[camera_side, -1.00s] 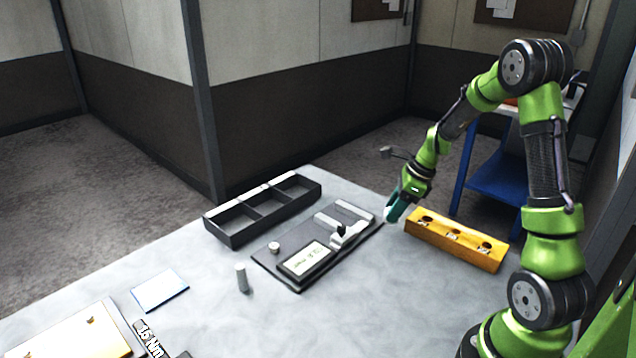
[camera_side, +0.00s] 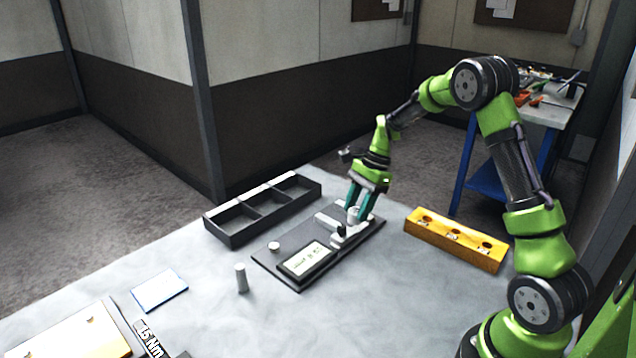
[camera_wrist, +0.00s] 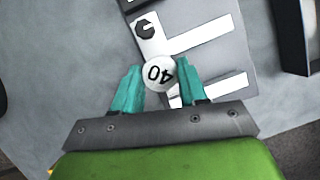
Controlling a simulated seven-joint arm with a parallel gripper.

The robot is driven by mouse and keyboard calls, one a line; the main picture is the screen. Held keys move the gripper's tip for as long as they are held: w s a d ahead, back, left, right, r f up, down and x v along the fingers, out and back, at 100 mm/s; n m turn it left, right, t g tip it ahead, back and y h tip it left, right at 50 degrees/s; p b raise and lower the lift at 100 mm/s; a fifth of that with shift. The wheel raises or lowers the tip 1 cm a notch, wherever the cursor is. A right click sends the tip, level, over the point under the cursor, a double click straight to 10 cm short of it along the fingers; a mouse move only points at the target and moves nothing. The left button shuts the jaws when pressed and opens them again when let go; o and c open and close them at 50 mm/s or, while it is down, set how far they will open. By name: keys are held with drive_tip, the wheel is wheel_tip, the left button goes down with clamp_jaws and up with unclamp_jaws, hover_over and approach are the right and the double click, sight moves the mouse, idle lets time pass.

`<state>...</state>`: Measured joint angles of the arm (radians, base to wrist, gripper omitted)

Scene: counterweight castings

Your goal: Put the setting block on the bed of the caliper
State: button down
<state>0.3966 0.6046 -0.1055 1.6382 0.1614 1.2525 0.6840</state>
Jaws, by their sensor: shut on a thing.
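The setting block (camera_wrist: 160,74) is a small, pale round piece marked 40 in the wrist view. My gripper (camera_side: 357,212) is shut on it, with one teal finger on each side. In the side view the block (camera_side: 353,212) shows partly between the fingers. The caliper (camera_side: 292,272) is a dark plate with a display and pale jaws and bars. My gripper is over its far right part, close to the jaws. In the wrist view the block overlaps the caliper's white bars (camera_wrist: 205,38). I cannot tell whether the block touches the bed.
A yellow rack with holes (camera_side: 455,240) stands to the right. A black divided tray (camera_side: 232,240) lies behind left of the caliper. A grey cylinder (camera_side: 241,278) stands in front of it, and a pale blue-edged card (camera_side: 160,291) lies farther left.

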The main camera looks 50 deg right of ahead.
drive_tip(key=w, duration=0.2)
drive_tip(key=w+d, duration=0.1)
drive_tip(key=w, duration=0.2)
drive_tip(key=w+d, duration=0.1)
drive_tip(key=w, duration=0.1)
drive_tip(key=shift+w+d+f, duration=0.15)
drive_tip(key=shift+f, duration=1.9)
drive_tip(key=shift+f, duration=0.15)
drive_tip(key=c, duration=0.6)
unclamp_jaws()
